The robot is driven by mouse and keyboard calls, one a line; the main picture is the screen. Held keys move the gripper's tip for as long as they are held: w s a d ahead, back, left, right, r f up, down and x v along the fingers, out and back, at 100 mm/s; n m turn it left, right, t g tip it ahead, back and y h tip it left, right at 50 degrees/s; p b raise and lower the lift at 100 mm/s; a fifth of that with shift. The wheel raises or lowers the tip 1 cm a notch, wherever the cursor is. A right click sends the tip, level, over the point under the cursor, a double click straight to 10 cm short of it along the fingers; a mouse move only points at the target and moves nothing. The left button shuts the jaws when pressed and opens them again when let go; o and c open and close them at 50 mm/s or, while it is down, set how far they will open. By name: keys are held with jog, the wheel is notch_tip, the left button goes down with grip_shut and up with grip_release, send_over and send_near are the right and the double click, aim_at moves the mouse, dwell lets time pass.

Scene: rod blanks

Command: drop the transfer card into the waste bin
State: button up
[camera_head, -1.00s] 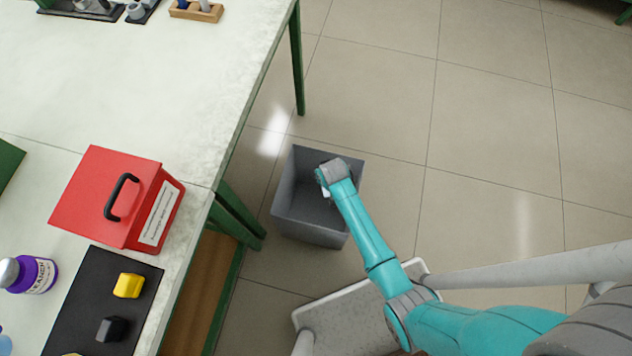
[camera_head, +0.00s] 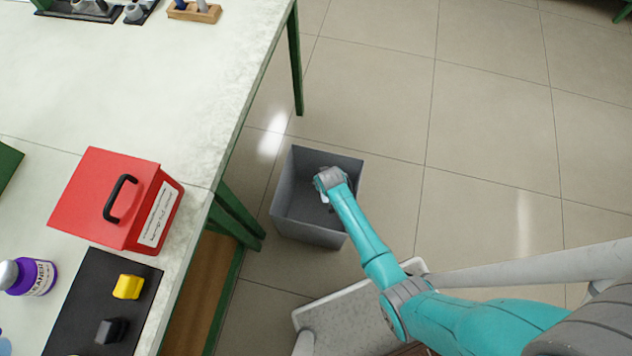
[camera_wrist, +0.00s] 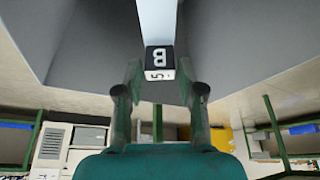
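The waste bin (camera_head: 300,228) is an open grey box on the floor beside the bench. My gripper (camera_head: 325,192) is over the bin's opening, pointing down into it. The fingers appear shut on the card.
The bench (camera_head: 150,75) stands to the left with green legs. A red box with a black handle (camera_head: 115,200), a purple-labelled bottle (camera_head: 35,277) and a black mat (camera_head: 80,310) with a yellow piece (camera_head: 128,286) are on it. The tiled floor at right is clear.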

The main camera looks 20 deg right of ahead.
jog(key=shift+o, duration=0.9)
jog(key=shift+r, duration=0.1)
jog(key=v, duration=1.1)
jog(key=shift+s+r, duration=0.15)
jog(key=shift+r, duration=0.25)
